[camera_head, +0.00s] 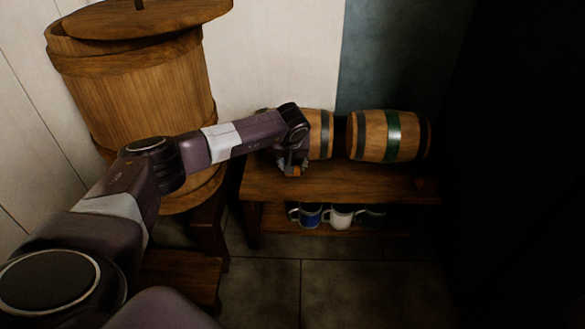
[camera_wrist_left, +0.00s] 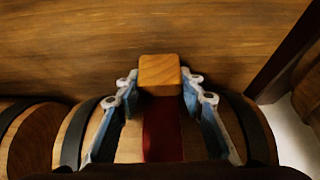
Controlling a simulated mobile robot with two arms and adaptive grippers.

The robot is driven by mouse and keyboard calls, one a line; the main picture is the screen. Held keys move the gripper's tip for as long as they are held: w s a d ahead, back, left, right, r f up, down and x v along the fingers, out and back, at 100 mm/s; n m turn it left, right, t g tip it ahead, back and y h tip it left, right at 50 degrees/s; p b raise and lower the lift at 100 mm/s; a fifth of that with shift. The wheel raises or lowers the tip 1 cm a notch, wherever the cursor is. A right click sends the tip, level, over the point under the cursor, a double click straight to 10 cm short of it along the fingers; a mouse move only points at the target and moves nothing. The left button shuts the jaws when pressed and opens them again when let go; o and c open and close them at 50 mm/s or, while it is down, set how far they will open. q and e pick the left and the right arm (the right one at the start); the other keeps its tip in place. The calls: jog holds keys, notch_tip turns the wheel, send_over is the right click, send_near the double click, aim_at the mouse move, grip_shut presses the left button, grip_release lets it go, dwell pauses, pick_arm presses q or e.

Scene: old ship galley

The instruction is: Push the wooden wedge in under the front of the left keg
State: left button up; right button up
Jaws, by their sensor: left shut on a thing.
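The left keg (camera_head: 320,135) lies on its side on the wooden bench, largely hidden behind my left arm. In the left wrist view the left keg (camera_wrist_left: 108,145) fills the lower middle, with a dark red band. My left gripper (camera_head: 292,170) is low at the keg's front, just above the bench top. It is shut on the wooden wedge (camera_wrist_left: 160,72), a small light-brown block between the fingertips, also seen in the head view (camera_head: 296,172). The wedge is in front of the keg; whether they touch cannot be told. My right gripper is not in view.
The right keg (camera_head: 388,137), with a green band, lies beside the left one. A small brown piece (camera_head: 427,185) sits near the bench's right end. Several mugs (camera_head: 340,217) are on the lower shelf. A large lidded barrel (camera_head: 135,90) stands left. The bench front (camera_head: 340,185) is clear.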

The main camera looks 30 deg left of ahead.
pick_arm(q)
jog(key=shift+w, duration=0.1)
jog(key=o, duration=0.9)
jog(key=shift+o, duration=0.2)
jog(key=shift+c, duration=0.5)
